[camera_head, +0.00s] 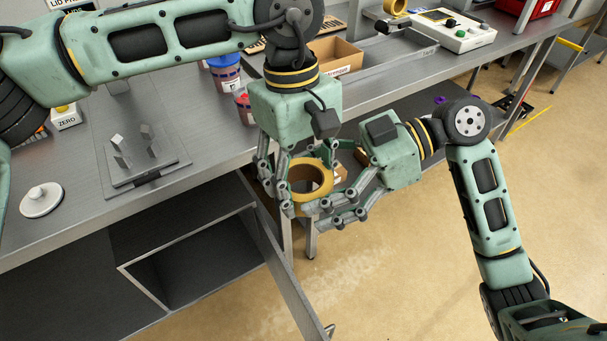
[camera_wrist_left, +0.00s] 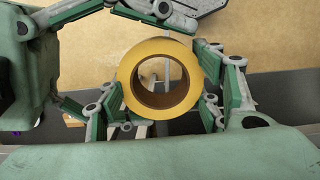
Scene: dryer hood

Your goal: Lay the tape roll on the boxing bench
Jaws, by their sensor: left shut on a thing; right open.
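The yellow tape roll (camera_head: 306,196) hangs in the air in front of the bench edge, with its brown core open to view. It also shows in the left wrist view (camera_wrist_left: 160,51). My left gripper (camera_head: 303,178) reaches down from above and is shut on the roll. My right gripper (camera_head: 335,192) comes from the right, with its fingers spread open around or close beside the roll; whether they touch it I cannot tell. A grey metal bench (camera_head: 375,93) with a cardboard box on it stands behind the grippers; it looks like the boxing bench.
The cardboard box (camera_head: 335,58) and a white control box (camera_head: 440,30) stand on the back bench. Another yellow roll (camera_head: 395,6) sits behind. The left bench (camera_head: 85,205) bears a metal fixture (camera_head: 140,160), a white disc (camera_head: 41,200) and tubs (camera_head: 226,75). Open floor lies below right.

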